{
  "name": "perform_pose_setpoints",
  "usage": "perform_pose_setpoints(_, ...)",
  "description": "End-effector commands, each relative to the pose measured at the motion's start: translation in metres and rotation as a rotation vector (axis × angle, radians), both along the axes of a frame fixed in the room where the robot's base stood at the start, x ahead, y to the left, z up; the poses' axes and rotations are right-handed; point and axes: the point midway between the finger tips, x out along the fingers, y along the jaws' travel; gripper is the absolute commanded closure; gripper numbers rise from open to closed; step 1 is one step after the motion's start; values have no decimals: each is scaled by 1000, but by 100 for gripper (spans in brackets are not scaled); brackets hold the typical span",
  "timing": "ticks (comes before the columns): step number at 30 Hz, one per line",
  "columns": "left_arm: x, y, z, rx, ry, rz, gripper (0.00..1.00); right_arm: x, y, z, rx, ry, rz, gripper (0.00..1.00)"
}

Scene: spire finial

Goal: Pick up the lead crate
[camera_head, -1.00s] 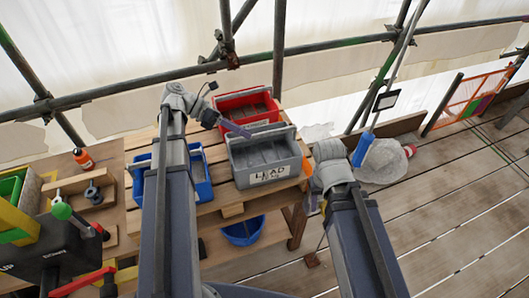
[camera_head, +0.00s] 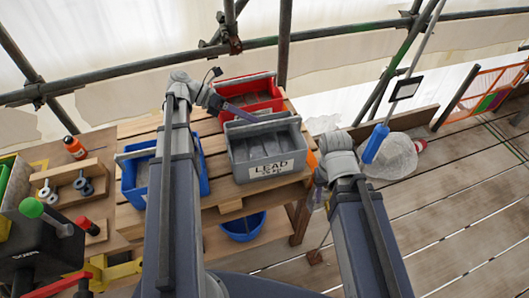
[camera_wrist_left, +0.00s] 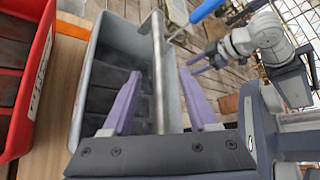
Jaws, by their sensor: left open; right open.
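The lead crate (camera_head: 270,170) is a grey open tote with a white LEAD label on its front, standing on the wooden bench. My left gripper (camera_head: 242,113) is over the crate's far left part, jaws open. In the left wrist view, its purple fingers (camera_wrist_left: 160,98) are apart on either side of the grey handle bar (camera_wrist_left: 158,55); I cannot tell how far down they reach. My right gripper (camera_wrist_left: 199,62) is beyond the crate's right side in that view, its purple fingers apart. In the head view, its fingers are mostly hidden by the wrist.
A red tote (camera_head: 250,87) stands just behind the lead crate and a blue tote (camera_head: 134,181) to its left. A blue bucket (camera_head: 242,227) is below the bench top.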

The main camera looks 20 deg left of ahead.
Motion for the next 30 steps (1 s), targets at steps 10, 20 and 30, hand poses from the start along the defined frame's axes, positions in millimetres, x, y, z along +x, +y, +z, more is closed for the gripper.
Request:
perform_pose_setpoints(10, 1, -18, -11, 1, 0, -2, 41, 0, 0, -11, 0, 0, 0, 50)
perform_pose_setpoints(20, 5, -50, -26, 0, -1, 0, 41, 0, 0, -26, 0, 0, 0, 50)
perform_pose_setpoints(30, 6, -49, -25, 1, 0, 1, 61, 0, 0, -25, 0, 0, 0, 50)
